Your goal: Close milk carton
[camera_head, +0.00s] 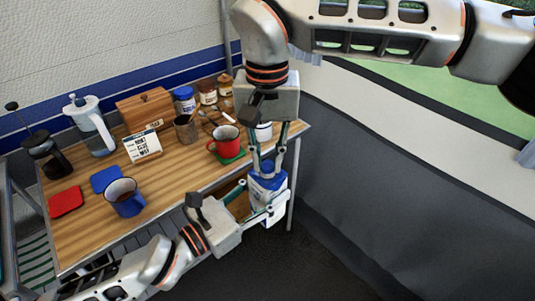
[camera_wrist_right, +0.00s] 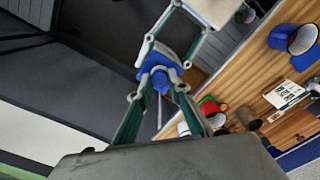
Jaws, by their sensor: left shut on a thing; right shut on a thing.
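The blue and white milk carton (camera_head: 267,186) is held upright off the table's right front edge. Its blue cap (camera_head: 267,167) is on top. My left gripper (camera_head: 268,198) reaches in from the left and is shut around the carton's body. My right gripper (camera_head: 269,168) points down from above and is shut on the cap. In the right wrist view, the cap (camera_wrist_right: 159,78) sits between the right fingertips, with the carton's blue top (camera_wrist_right: 165,60) beneath it. Whether the cap is fully seated cannot be told.
Dark floor and a grey wall (camera_head: 375,200) lie to the right.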

